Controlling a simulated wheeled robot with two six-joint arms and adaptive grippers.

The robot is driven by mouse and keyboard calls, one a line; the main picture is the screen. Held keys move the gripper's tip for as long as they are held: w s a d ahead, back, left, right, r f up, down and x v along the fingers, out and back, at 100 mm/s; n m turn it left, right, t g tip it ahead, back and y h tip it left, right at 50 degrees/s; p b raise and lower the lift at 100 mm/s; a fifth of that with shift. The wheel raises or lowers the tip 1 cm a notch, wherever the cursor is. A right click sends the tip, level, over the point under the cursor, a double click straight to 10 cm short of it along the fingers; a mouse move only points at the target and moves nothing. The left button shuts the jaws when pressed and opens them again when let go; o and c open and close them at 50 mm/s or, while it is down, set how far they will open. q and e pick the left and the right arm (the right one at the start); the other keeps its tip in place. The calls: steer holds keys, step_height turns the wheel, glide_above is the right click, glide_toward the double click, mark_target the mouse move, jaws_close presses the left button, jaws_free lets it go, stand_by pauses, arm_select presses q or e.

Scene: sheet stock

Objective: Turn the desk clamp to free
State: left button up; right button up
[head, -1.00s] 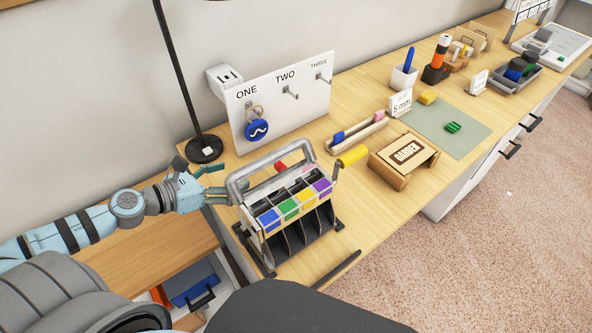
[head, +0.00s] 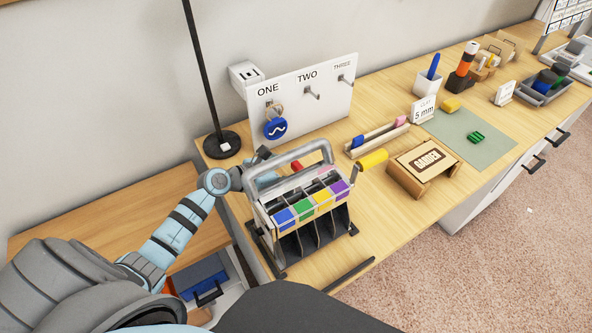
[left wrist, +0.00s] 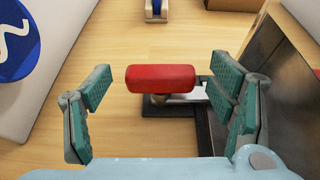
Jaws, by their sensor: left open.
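A red handle (left wrist: 160,78) shows in the left wrist view, lying crosswise on a short post above a dark base plate. I take it to be the clamp's lever. My left gripper (left wrist: 161,90) is open, with one finger to each side of the handle; I see gaps, so it looks untouched. In the head view only a bit of the red handle (head: 297,166) shows behind the grey-framed rack (head: 330,151), which also hides most of my left gripper (head: 272,179). The clamp's marking is not readable. My right gripper is not in view.
The rack has blue, green, yellow and purple tabs. A hook board (head: 320,108) with a blue tag (head: 275,128) stands behind. A lamp base (head: 222,145) is to the left. A wooden stand (head: 423,168) is to the right.

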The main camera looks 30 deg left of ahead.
arm_select(q)
steer(key=shift+w+d+f, duration=0.1)
steer(key=shift+w+d, duration=0.05)
steer(key=shift+w, duration=0.05)
steer(key=shift+c, duration=0.4)
steer(key=c, duration=1.6)
steer(key=p, duration=0.1)
steer(key=n+y+p, duration=0.1)
steer(key=p, duration=0.1)
steer(key=shift+s+d+r+t, duration=0.1)
steer(key=shift+s+r+t, duration=0.05)
steer(key=shift+r+t, duration=0.2)
steer(key=shift+p, duration=0.45)
steer(key=shift+f+y, duration=0.3)
steer(key=shift+f, duration=0.05)
steer(key=o, duration=1.7)
